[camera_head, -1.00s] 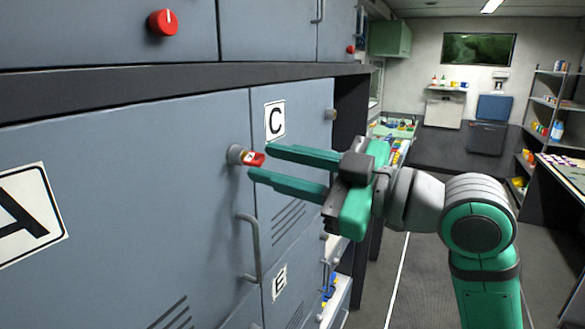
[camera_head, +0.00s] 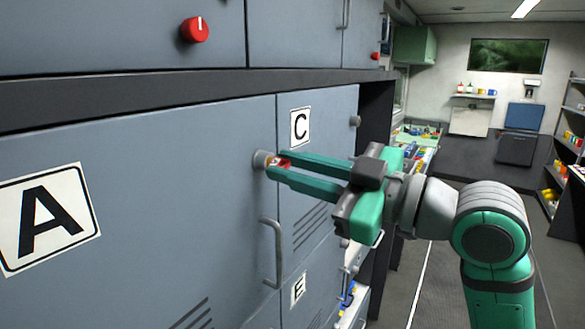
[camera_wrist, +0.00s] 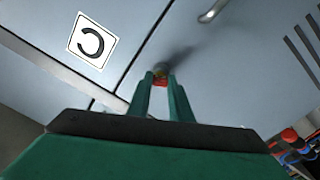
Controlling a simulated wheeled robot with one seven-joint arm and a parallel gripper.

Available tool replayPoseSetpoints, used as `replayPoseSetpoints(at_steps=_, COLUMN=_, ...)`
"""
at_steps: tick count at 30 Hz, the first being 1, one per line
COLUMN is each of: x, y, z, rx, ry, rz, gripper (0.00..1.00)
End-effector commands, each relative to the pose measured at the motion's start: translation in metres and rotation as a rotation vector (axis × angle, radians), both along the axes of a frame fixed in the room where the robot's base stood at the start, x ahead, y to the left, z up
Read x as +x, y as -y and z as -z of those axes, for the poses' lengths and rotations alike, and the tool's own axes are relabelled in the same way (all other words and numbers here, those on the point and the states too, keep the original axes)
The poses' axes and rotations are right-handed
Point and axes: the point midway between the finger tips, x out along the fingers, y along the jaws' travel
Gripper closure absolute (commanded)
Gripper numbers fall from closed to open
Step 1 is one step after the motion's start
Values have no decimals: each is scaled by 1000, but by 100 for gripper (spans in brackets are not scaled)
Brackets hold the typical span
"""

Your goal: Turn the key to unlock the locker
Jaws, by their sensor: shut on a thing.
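The red key (camera_head: 281,162) sits in a round grey lock (camera_head: 262,159) on the door of the locker marked A (camera_head: 150,170), near that door's right edge. My gripper (camera_head: 276,166) has its two green fingers closed on the key, one on each side. In the wrist view the red key (camera_wrist: 161,82) shows between the fingertips (camera_wrist: 161,80), with the lock (camera_wrist: 161,69) just beyond. The fingers hide part of the key, and I cannot tell its turn angle well. The locker door looks shut, with a grey bar handle (camera_head: 272,252) below the lock.
A locker door marked C (camera_head: 300,127) is just right of the lock, with door E (camera_head: 298,289) below it. A red knob (camera_head: 195,29) is on the upper cabinet. Shelves (camera_head: 568,140) stand far right. The aisle floor (camera_head: 440,230) is clear.

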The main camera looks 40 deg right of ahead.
Motion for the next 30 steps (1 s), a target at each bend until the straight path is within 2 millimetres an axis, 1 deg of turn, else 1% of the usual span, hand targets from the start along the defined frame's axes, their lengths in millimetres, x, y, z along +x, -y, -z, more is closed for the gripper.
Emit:
replayPoseSetpoints(at_steps=6, x=0, y=-1, z=0, rx=182, ry=-74, rz=-2, gripper=100)
replayPoseSetpoints(at_steps=9, x=0, y=-1, z=-1, rx=243, ry=-99, rz=-1, gripper=100)
replayPoseSetpoints(at_steps=20, x=0, y=-1, z=0, rx=271, ry=-111, rz=0, gripper=100)
replayPoseSetpoints(at_steps=23, x=0, y=-1, z=-1, rx=322, ry=-132, rz=-1, gripper=100)
replayPoseSetpoints(at_steps=28, x=0, y=-2, z=-1, rx=474, ry=-193, rz=-2, gripper=100)
replayPoseSetpoints(at_steps=29, x=0, y=-1, z=-1, rx=477, ry=-195, rz=-1, gripper=77)
replayPoseSetpoints(at_steps=30, x=-1, y=-1, z=-1, rx=474, ry=-194, rz=-1, gripper=67)
